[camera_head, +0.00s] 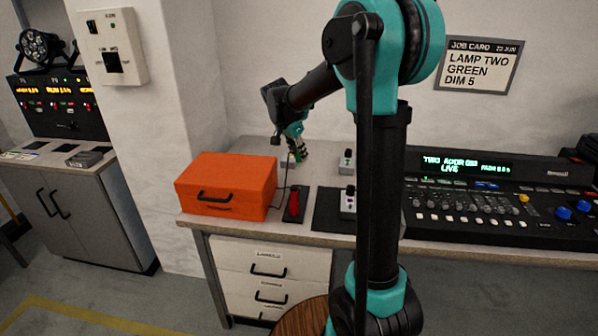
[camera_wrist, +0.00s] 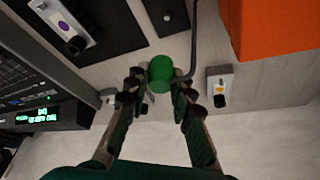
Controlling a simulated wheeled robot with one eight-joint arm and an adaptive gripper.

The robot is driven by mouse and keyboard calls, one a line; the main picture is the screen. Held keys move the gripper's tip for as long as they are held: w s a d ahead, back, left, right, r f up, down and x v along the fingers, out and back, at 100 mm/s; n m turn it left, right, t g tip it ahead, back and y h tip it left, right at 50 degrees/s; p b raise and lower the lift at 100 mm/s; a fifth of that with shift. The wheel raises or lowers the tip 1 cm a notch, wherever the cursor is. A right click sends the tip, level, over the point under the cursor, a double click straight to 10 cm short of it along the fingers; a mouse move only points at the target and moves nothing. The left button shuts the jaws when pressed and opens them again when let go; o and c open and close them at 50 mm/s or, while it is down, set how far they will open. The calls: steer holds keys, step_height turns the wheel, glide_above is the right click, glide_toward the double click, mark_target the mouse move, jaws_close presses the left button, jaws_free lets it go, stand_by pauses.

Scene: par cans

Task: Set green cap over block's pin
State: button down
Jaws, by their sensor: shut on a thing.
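The green cap (camera_wrist: 160,72) is held between the fingertips of my gripper (camera_wrist: 158,88) in the wrist view, above the bench. My gripper (camera_head: 298,152) also shows over the bench in the head view, where the cap is hard to make out. A pale block with a purple dot and a dark knob (camera_wrist: 66,20) lies on a black mat. A block with a yellow mark (camera_wrist: 218,88) is right of my gripper. Another block (camera_wrist: 108,97) is left, partly hidden by a finger. I cannot tell which block is the task's, and the cap is apart from the visible knobs.
An orange box (camera_head: 225,185) stands on the bench's left end. A red item (camera_head: 294,204) lies on a dark pad beside it. The black mat (camera_head: 326,212) is farther right, then a lighting console (camera_head: 490,195). A dark cable (camera_wrist: 193,40) runs close to the cap.

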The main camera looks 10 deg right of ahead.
steer(key=shift+r, duration=4.85)
